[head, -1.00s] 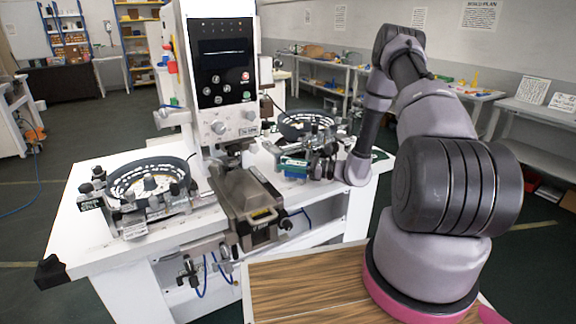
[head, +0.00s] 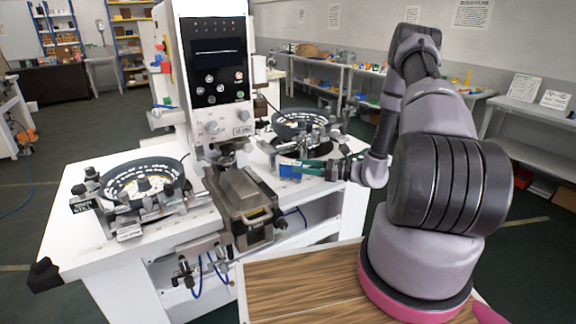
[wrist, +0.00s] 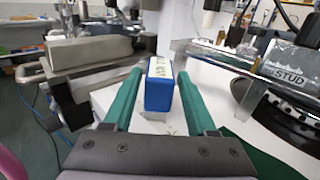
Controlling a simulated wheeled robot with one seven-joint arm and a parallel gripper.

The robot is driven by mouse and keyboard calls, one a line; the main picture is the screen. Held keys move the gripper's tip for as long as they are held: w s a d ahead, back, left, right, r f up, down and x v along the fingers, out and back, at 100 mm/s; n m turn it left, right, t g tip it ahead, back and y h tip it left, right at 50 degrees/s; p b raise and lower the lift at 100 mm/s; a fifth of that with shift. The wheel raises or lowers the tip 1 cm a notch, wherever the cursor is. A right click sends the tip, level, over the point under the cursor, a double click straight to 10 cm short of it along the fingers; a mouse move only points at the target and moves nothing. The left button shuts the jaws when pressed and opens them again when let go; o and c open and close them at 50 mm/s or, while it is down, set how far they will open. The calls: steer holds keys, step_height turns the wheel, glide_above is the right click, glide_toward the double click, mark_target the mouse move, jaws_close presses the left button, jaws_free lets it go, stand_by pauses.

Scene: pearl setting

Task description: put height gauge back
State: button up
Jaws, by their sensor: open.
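A small blue block (wrist: 159,88) with a pale lettered top stands upright between my fingers in the wrist view. It may be the height gauge; I cannot read its lettering. It also shows as a small blue shape (head: 288,171) on the right part of the white bench in the head view. My gripper (wrist: 157,78) is open, with one green finger on each side of the block. A gap shows at the left finger; the right finger is close to the block, and I cannot tell whether it touches. In the head view my gripper (head: 303,167) reaches in from the right.
A round bowl feeder (wrist: 285,115) with a "STUD" label lies close to the right in the wrist view. Another bowl feeder (head: 145,182) sits on the bench (head: 85,250) at the left.

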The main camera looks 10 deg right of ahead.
steer(key=v, duration=0.5)
steer(key=s+a+r+n+g+h, duration=0.2)
steer(key=s+r+n+g, duration=0.15)
steer(key=r, duration=0.35)
steer(key=s+a+r+n+g+h, duration=0.1)
steer(key=s+a+r+n+g, duration=0.1)
steer(key=r+n, duration=0.35)
steer(key=s+a+r+n+g+h, duration=0.2)
steer(key=s+a+r+n+g, duration=0.1)
steer(key=r, duration=0.5)
steer(key=s+d+r+n+t+h, duration=0.3)
steer(key=s+r+n+t+h, duration=0.4)
steer(key=s+r, duration=0.8)
step_height(320, 180, up, 3)
steer(key=shift+s+h, duration=0.15)
steer(key=shift+h, duration=0.85)
steer(key=shift+t, duration=0.25)
